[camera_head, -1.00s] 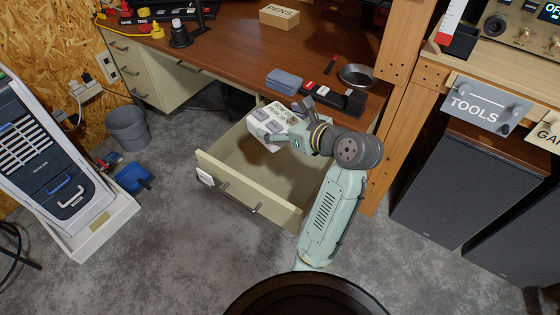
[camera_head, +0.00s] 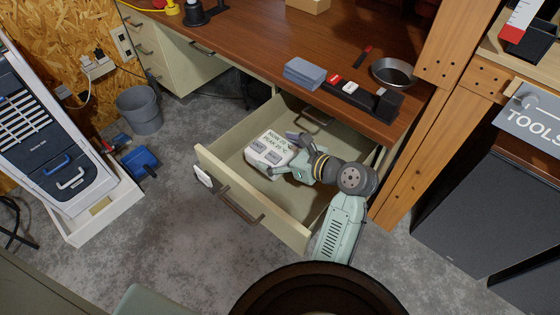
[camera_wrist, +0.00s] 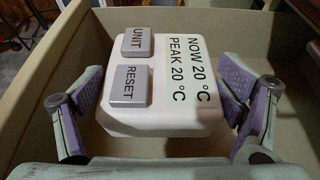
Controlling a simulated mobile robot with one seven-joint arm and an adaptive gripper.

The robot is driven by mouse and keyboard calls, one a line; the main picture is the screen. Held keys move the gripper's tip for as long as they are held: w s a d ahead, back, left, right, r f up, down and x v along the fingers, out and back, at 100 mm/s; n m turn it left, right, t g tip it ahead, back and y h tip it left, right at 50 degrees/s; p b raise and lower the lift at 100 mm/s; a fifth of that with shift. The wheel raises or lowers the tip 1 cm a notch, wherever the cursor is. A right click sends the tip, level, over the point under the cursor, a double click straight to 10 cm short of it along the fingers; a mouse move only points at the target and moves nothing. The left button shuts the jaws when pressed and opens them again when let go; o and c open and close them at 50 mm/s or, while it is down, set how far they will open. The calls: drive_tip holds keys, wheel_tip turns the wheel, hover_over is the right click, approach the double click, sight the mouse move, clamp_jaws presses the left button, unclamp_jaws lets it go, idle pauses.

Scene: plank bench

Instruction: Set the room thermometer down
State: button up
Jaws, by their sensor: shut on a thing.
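The room thermometer (camera_head: 266,156) is a white box with two grey buttons and dark print. In the wrist view the thermometer (camera_wrist: 165,118) shows UNIT and RESET buttons and reads NOW 20 °C, PEAK 20 °C. My gripper (camera_head: 290,155) is shut on it, with a purple-padded finger on each side in the wrist view (camera_wrist: 168,88). The thermometer is within the walls of the open cream drawer (camera_head: 220,172), face up. I cannot tell whether its underside touches the drawer floor.
The drawer's front panel and side walls stand close around my gripper. Above is the brown desktop (camera_head: 290,40) with a blue-grey block (camera_head: 305,73), a black rack (camera_head: 360,98) and a metal bowl (camera_head: 393,72). A wooden post (camera_head: 425,140) stands right of the drawer.

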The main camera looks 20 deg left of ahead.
drive_tip(key=shift+f, duration=1.9)
drive_tip(key=shift+f, duration=0.1)
drive_tip(key=shift+f, duration=0.5)
drive_tip(key=o, duration=1.1)
drive_tip(key=shift+r, duration=0.15)
drive_tip(key=shift+w+r, duration=0.1)
drive_tip(key=shift+r, duration=0.25)
drive_tip(key=v, duration=1.2)
